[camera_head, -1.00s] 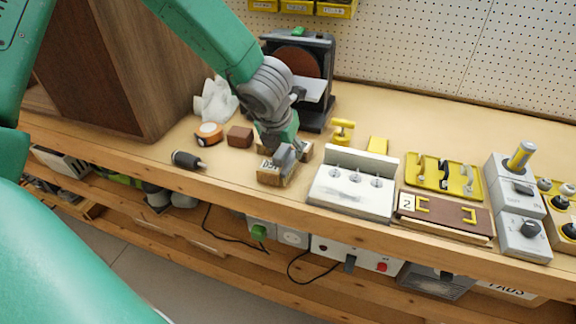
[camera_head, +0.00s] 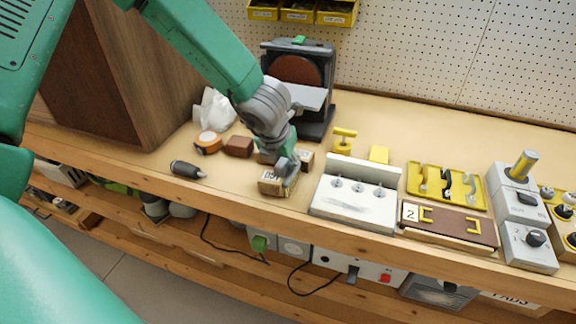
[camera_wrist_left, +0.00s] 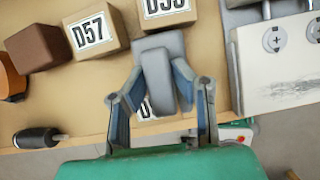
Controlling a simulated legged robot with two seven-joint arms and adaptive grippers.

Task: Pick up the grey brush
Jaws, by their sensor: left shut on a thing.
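The grey brush (camera_wrist_left: 160,45) is a small grey piece between the fingers of my left gripper (camera_wrist_left: 158,82) in the left wrist view. Both blue-grey fingers press on its sides. In the head view my left gripper (camera_head: 286,172) points down at the bench's front part, just over a labelled wooden block (camera_head: 272,187). The brush is small and mostly hidden there. In the wrist view it covers most of that block's label. I cannot tell whether the brush touches the block. My right gripper is not in view.
Block D57 (camera_wrist_left: 90,34), a brown block (camera_head: 239,146), an orange tape measure (camera_head: 208,142) and a dark screwdriver-like tool (camera_head: 187,169) lie to the left. A white switch panel (camera_head: 352,205) stands close on the right. A disc sander (camera_head: 318,115) stands behind. The bench's front edge is near.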

